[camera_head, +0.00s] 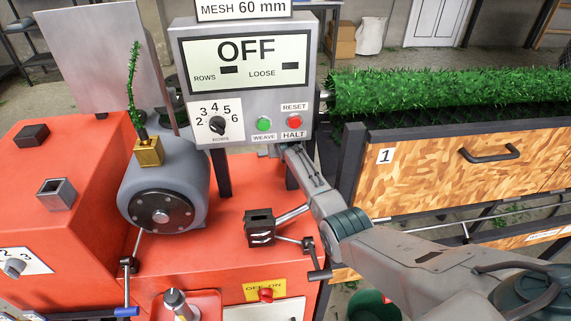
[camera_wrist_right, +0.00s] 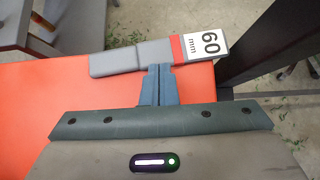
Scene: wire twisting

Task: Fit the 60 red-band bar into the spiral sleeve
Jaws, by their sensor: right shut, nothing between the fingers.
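The bar (camera_wrist_right: 130,58) is grey with a red band and a white label reading 60 mm. In the right wrist view it lies across the top of the orange-red surface, its label end towards the dark post. My right gripper (camera_wrist_right: 159,68) is shut and empty, its fingertips at the near side of the bar by the red band; I cannot tell if they touch it. In the head view my right arm reaches below the control box, and the bar cannot be made out. I cannot identify the spiral sleeve with certainty. My left gripper is not in view.
A control box (camera_head: 247,92) reading OFF and MESH 60 mm stands above the red machine top. A grey drum (camera_head: 168,185) carries a brass block (camera_head: 149,152) with green wire. A dark block (camera_head: 259,228) and levers stand in front. A wooden drawer panel (camera_head: 440,173) is at right.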

